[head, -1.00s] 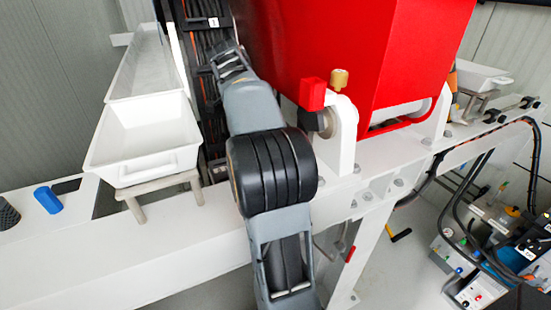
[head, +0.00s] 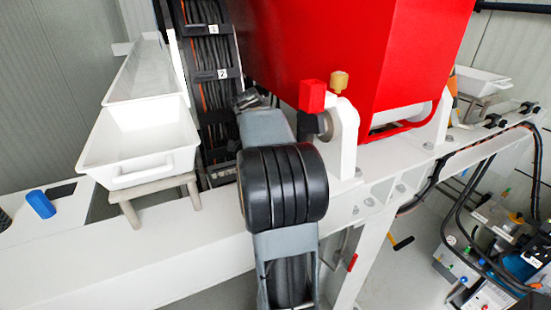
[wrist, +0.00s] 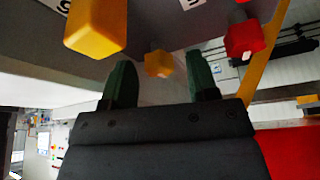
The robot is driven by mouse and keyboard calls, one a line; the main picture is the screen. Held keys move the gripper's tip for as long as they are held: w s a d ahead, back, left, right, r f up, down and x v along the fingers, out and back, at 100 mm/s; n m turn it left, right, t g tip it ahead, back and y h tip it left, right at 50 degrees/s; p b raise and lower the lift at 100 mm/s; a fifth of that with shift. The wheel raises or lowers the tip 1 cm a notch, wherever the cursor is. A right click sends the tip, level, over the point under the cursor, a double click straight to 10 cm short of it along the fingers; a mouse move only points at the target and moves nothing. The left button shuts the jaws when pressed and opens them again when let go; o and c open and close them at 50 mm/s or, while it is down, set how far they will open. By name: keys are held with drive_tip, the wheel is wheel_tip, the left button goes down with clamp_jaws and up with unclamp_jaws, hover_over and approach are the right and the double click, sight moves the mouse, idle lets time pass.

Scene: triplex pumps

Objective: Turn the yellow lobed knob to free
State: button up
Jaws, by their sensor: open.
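A small yellow knob (wrist: 158,63) with a lobed-looking outline shows in the wrist view, on a stem below a grey surface. It appears between and beyond the fingertips of my gripper (wrist: 160,68). The two dark green fingers are spread apart with nothing held between them. I see no contact with the knob. Its setting cannot be read. In the head view my arm reaches away beside the red housing, and my gripper and this knob are hidden there.
In the wrist view a larger yellow block (wrist: 97,26) is at upper left and a red knob (wrist: 243,38) at upper right. In the head view a red housing (head: 400,60), white trays (head: 140,140), a brass knob (head: 339,81) and a white beam (head: 130,262) surround my arm.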

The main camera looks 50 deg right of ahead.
drive_tip(key=c, duration=0.9)
drive_tip(key=n+t+b, duration=0.1)
drive_tip(key=n, duration=0.2)
drive_tip(key=shift+s+n+h, duration=0.1)
drive_tip(key=shift+n+h, duration=0.2)
drive_tip(key=shift+n, duration=0.1)
drive_tip(key=n+t+b, duration=0.1)
drive_tip(key=n+t, duration=0.1)
drive_tip(key=n, duration=0.2)
drive_tip(key=shift+s+n, duration=0.1)
drive_tip(key=shift+n, duration=0.2)
drive_tip(key=n+t, duration=0.1)
drive_tip(key=n, duration=0.3)
drive_tip(key=shift+s+r+t, duration=0.1)
drive_tip(key=shift+t, duration=0.3)
drive_tip(key=shift+n+t+y+p, duration=0.4)
drive_tip(key=shift+n+t, duration=0.1)
drive_tip(key=shift+n, duration=1.5)
